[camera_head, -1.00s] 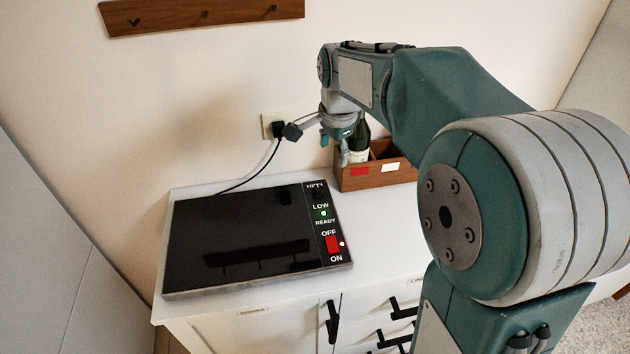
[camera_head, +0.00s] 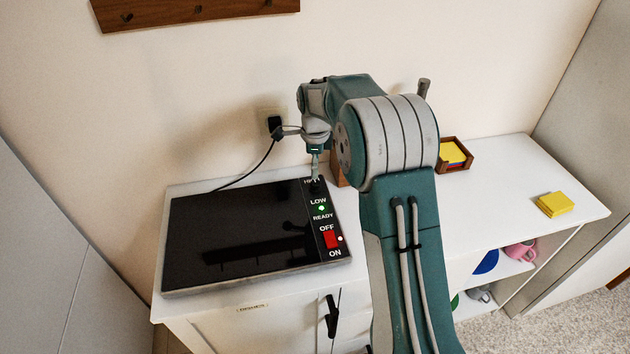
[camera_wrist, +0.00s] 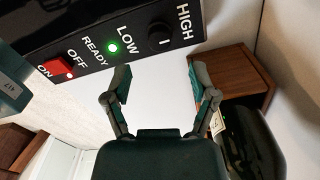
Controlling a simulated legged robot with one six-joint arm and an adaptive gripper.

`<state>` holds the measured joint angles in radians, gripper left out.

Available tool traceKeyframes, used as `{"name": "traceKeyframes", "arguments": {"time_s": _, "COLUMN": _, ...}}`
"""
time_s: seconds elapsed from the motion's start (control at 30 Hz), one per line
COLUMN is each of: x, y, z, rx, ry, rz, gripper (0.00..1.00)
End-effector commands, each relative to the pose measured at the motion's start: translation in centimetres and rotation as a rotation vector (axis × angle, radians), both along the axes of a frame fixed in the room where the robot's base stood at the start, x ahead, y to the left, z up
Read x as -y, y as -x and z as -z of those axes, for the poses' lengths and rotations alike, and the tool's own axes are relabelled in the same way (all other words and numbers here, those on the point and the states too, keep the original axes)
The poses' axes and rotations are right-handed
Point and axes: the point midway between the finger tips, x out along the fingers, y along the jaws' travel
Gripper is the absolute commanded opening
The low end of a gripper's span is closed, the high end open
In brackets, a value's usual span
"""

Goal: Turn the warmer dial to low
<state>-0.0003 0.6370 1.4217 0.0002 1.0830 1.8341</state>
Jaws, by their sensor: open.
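The black warmer dial (camera_wrist: 160,35) is on the warmer's control strip (camera_wrist: 130,45), between the LOW and HIGH labels. A small pale mark shows on the dial, but I cannot tell its exact setting. In the head view the dial (camera_head: 316,187) is partly hidden at the back right corner of the warmer (camera_head: 240,235). My gripper (camera_wrist: 160,80) is open and empty, pointing down beside the strip, with both fingers apart and the dial ahead of the gap between them. In the head view my gripper (camera_head: 315,176) is close to the dial; contact cannot be told.
A green READY light (camera_wrist: 112,47) glows, and a red OFF/ON switch (camera_head: 331,239) is on the same strip. A wooden box (camera_wrist: 232,80) is beside the warmer, near my right finger. A plug (camera_head: 274,124) and cord are behind. The white counter (camera_head: 490,195) is mostly clear to the right.

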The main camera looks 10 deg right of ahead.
Motion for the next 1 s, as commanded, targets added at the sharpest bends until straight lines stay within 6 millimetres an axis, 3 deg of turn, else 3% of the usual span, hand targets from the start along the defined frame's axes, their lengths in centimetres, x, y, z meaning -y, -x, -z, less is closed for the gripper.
{"name": "traceKeyframes", "arguments": {"time_s": 0.1, "x": 0.0, "y": 0.1, "z": 2.3, "rx": -0.004, "ry": 0.000, "rz": -0.001, "gripper": 0.74}}
{"name": "traceKeyframes", "arguments": {"time_s": 0.3, "x": 0.0, "y": 0.1, "z": 5.1, "rx": -0.002, "ry": -0.001, "rz": -0.001, "gripper": 0.74}}
{"name": "traceKeyframes", "arguments": {"time_s": 0.7, "x": 0.0, "y": 0.0, "z": 6.0, "rx": 0.001, "ry": -0.001, "rz": -0.002, "gripper": 0.74}}
{"name": "traceKeyframes", "arguments": {"time_s": 0.87, "x": 0.0, "y": 0.0, "z": 5.9, "rx": 0.001, "ry": -0.001, "rz": -0.002, "gripper": 0.03}}
{"name": "traceKeyframes", "arguments": {"time_s": 1.0, "x": 0.0, "y": 0.0, "z": 6.0, "rx": 0.001, "ry": -0.001, "rz": -0.002, "gripper": 0.00}}
